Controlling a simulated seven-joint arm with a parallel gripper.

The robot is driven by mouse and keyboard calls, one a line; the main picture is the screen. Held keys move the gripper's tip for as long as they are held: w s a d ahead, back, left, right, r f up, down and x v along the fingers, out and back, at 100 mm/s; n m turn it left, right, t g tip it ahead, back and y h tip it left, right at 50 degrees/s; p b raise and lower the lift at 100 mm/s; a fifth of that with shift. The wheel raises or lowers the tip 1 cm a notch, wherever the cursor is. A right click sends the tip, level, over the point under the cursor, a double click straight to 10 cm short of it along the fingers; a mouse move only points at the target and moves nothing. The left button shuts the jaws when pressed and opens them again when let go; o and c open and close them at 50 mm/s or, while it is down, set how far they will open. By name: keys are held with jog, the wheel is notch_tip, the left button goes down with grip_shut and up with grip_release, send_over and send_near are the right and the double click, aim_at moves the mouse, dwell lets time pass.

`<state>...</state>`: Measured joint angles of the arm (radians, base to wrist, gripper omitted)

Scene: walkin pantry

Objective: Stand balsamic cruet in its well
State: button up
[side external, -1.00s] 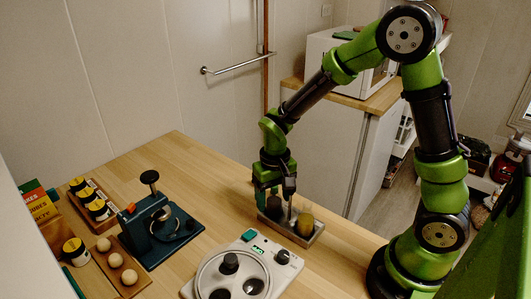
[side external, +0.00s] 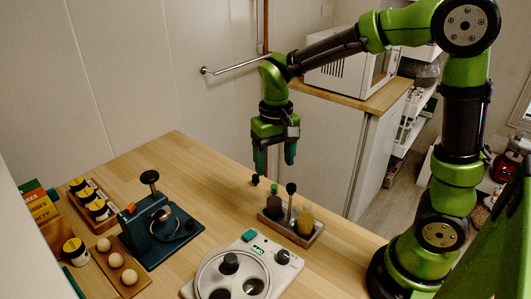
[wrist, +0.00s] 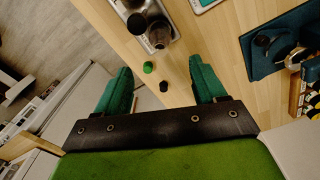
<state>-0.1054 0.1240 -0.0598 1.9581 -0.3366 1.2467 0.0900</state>
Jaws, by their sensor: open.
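A caddy tray (side external: 316,238) stands on the counter with a post ending in a dark knob (side external: 291,188). The dark cruet (side external: 273,208), which looks like the balsamic one, stands upright at the left of the tray; it also shows in the wrist view (wrist: 159,36). A yellowish cruet (side external: 305,223) stands at the right of the tray. The wells themselves are mostly hidden. My gripper (side external: 275,168) is open and empty above and behind the tray, pointing down, clear of both cruets. In the wrist view its fingers (wrist: 165,92) are wide apart.
A small green cap-like piece (wrist: 148,67) and a small black one (wrist: 163,87) show below, between my fingers. A white scale-like device (side external: 240,275) stands in front of the tray, a dark blue press (side external: 160,225) to the left. Counter between press and tray is clear.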

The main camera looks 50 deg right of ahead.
jog(key=s+a+r+t+y, duration=0.1)
jog(key=s+r+t+y, duration=0.1)
jog(key=s+r+t, duration=0.5)
jog(key=s+r, duration=0.1)
jog(key=s, duration=0.3)
jog(key=shift+s+a+n, duration=0.2)
jog(key=shift+a+n, duration=0.1)
